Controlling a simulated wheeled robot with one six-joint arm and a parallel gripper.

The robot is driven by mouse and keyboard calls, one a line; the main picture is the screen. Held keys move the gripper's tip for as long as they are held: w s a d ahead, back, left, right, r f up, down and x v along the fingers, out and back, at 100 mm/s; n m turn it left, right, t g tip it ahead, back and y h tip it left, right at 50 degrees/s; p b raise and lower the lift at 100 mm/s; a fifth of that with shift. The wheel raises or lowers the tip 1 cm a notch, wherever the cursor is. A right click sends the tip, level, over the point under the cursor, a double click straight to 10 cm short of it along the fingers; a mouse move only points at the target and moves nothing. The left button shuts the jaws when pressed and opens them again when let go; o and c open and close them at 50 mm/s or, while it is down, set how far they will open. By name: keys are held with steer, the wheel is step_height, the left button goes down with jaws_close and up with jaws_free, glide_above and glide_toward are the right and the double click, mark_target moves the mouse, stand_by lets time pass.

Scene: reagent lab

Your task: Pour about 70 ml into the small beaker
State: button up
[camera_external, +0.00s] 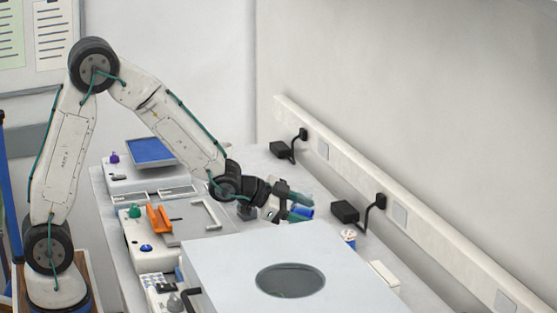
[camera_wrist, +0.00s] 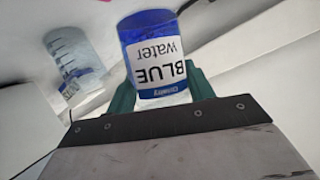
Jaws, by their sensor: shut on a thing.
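My gripper (camera_external: 299,204) is shut on a container labelled "BLUE water" (camera_wrist: 160,62), which also shows as a small blue patch in the external view (camera_external: 302,212). In the wrist view its label is upside down, and blue colour fills the end towards the picture's top. The teal fingers (camera_wrist: 163,92) press on both its sides. A clear beaker with graduation marks and a small label (camera_wrist: 70,52) is left of the held container in the wrist view, apart from it. I cannot tell its contents.
A large white box with a round dark plate (camera_external: 290,281) fills the front of the bench.

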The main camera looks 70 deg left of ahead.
steer(key=shift+d+f+m+y, duration=0.2)
steer(key=shift+d+m+y, duration=0.6)
steer(key=shift+m+y, duration=0.3)
steer(key=shift+a+f+m+y, duration=0.2)
steer(key=shift+m+y, duration=0.15)
steer(key=shift+m, duration=0.15)
steer(key=shift+a+f+m+y, duration=0.1)
steer(key=shift+f+m+y, duration=0.05)
steer(key=shift+m+y, duration=0.3)
steer(key=shift+a+r+m+t+y, duration=0.15)
steer(key=shift+m+t+y, duration=0.15)
steer(key=shift+m+y, duration=0.3)
steer(key=shift+m, duration=0.35)
steer(key=shift+a+f+m+y, duration=0.1)
steer(key=shift+f+m+y, duration=0.15)
steer(key=shift+m+y, duration=0.15)
steer(key=shift+d+r+m+t+y+p, duration=0.3)
steer(key=shift+d+r+m+t+y, duration=0.1)
steer(key=shift+r+m, duration=0.2)
steer(key=shift+a+r, duration=0.1)
steer(key=shift+a, duration=0.15)
steer(key=shift+a, duration=0.15)
steer(key=shift+a, duration=0.1)
